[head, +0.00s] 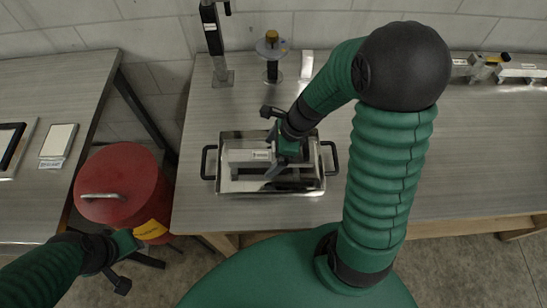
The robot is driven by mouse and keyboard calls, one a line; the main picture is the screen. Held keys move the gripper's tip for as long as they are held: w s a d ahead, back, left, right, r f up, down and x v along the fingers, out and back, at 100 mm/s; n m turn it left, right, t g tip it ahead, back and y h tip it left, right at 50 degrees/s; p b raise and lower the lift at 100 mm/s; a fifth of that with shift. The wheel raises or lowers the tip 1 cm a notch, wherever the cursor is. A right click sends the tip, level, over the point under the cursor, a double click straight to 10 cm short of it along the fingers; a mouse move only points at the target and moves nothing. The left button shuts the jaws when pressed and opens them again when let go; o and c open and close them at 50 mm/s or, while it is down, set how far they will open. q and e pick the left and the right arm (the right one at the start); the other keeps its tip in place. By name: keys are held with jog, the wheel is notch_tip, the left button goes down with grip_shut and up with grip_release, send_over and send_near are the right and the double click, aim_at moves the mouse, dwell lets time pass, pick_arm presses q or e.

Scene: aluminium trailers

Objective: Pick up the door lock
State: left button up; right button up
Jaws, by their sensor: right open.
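A metal tray (228,187) with a black handle at each end sits on the middle table. In it lies a silver metal part with a small label, seemingly the door lock (247,156); my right gripper hides some of it. My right gripper (277,158) is open over the tray, at the right side of the metal part. I cannot tell whether it touches the part. My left gripper (124,262) hangs at the lower left, in front of the red drum and away from the tray; its jaw opening is unclear.
A red drum (115,185) stands between the left table (60,90) and the middle table (195,125). A black post (213,40) and a stand with a disc (271,48) are behind the tray. Metal parts (490,68) lie at the far right. The table right of the tray is mostly clear.

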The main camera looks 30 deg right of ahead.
jog(key=shift+a+f, duration=0.35)
jog(key=shift+f, duration=0.2)
jog(key=shift+w+a+f, duration=0.15)
jog(key=shift+w+a, duration=0.15)
jog(key=shift+a, duration=0.1)
jog(key=shift+c, duration=0.2)
jog(key=shift+s+d, duration=0.15)
jog(key=shift+d, duration=0.2)
jog(key=c, duration=0.9)
jog(key=shift+a, duration=0.15)
grip_shut()
